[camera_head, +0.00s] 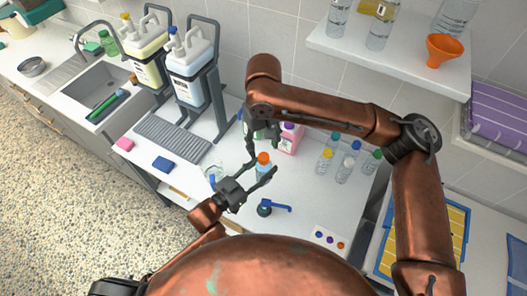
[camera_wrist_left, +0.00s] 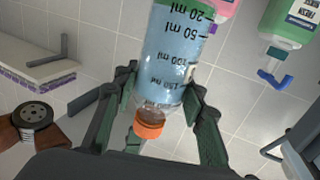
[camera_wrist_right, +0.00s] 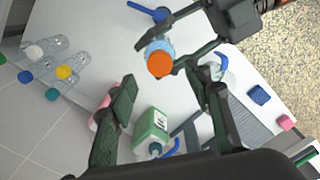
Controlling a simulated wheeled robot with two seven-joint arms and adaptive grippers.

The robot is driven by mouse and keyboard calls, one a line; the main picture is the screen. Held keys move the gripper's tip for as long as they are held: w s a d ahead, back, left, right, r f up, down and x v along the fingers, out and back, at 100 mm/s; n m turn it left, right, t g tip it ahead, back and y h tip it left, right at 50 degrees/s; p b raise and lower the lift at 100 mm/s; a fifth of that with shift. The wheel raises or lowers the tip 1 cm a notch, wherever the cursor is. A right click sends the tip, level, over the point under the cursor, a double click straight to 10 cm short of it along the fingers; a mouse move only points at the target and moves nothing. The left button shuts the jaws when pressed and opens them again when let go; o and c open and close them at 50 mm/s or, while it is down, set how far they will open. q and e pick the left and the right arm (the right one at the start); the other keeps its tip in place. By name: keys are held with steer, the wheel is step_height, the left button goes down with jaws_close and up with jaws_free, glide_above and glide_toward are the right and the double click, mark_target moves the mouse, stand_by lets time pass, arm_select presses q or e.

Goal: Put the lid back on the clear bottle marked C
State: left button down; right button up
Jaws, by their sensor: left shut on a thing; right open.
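A clear bottle (camera_head: 262,170) with blue liquid and a printed ml scale stands in my left gripper (camera_head: 254,180), which is shut on its body. The left wrist view shows this bottle (camera_wrist_left: 170,60) between the fingers. An orange lid (camera_head: 263,158) sits at its mouth; it also shows in the left wrist view (camera_wrist_left: 148,130) and the right wrist view (camera_wrist_right: 160,63). I cannot tell how tightly it is seated. No letter C is readable. My right gripper (camera_wrist_right: 158,80) is open above the lid, with its fingers apart and nothing between them.
Several small capped bottles (camera_head: 345,168) stand to the right. A pink bottle (camera_head: 291,138) and a green bottle (camera_wrist_right: 152,130) are behind. A blue-handled item (camera_head: 268,208) and a card with coloured dots (camera_head: 329,240) lie in front. Jugs (camera_head: 190,70) stand in racks at left.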

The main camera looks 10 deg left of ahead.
step_height(320, 180, up, 7)
stand_by(0.3)
steer(key=shift+f, duration=0.1)
stand_by(0.4)
